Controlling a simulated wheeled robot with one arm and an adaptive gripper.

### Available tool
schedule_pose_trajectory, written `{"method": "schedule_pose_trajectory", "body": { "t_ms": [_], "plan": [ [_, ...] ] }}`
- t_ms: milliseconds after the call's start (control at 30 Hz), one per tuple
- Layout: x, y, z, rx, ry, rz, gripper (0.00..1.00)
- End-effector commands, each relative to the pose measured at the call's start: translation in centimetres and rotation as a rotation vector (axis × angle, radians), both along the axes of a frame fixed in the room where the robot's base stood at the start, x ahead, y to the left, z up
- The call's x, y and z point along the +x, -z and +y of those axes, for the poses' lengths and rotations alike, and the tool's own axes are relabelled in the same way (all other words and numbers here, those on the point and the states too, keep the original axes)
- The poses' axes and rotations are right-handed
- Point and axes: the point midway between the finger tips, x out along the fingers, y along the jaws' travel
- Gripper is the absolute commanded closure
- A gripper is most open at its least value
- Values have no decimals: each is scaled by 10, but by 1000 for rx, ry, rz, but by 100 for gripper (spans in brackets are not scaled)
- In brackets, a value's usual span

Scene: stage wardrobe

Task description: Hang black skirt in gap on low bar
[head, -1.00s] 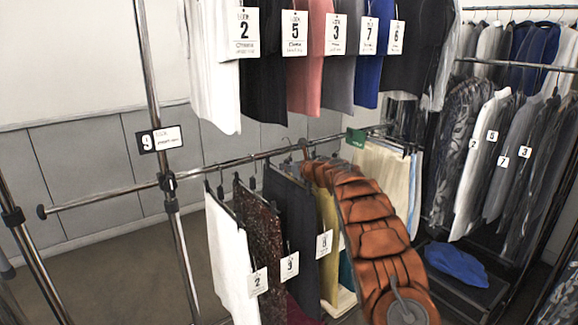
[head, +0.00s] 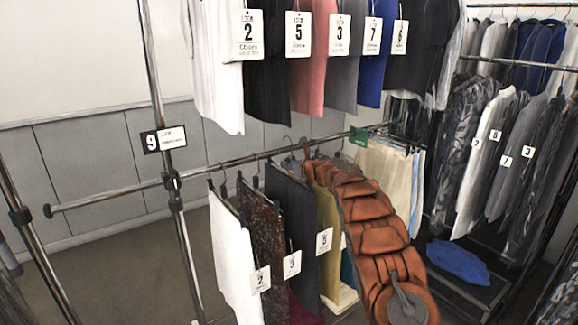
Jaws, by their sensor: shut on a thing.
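My orange arm reaches up to the low bar (head: 110,197), and my gripper (head: 307,163) is at its far end, by the bar. It is shut, but its fingertips are small and partly hidden by the arm. A dark, nearly black skirt (head: 291,225) hangs just left of the arm, between a dark red patterned skirt and an olive-yellow one. A hanger hook (head: 287,142) shows above the bar close to my gripper. I cannot see clearly which hanger the fingers hold, or whether its hook rests on the bar.
A white skirt (head: 232,255) and the patterned skirt (head: 262,240) hang left of the dark one. Pale garments (head: 385,185) hang beyond the arm by a green tag (head: 358,137). Numbered garments hang overhead. The bar's left part is bare. A blue cloth (head: 457,262) lies low at right.

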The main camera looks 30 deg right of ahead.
Motion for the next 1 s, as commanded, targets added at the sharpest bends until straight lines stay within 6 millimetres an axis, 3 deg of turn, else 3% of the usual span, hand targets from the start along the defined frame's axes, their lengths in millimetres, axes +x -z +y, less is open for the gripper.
{"method": "schedule_pose_trajectory", "body": {
  "t_ms": [1000],
  "plan": [
    [0, 23, 0, -1, 0, -2, 100]
  ]
}}
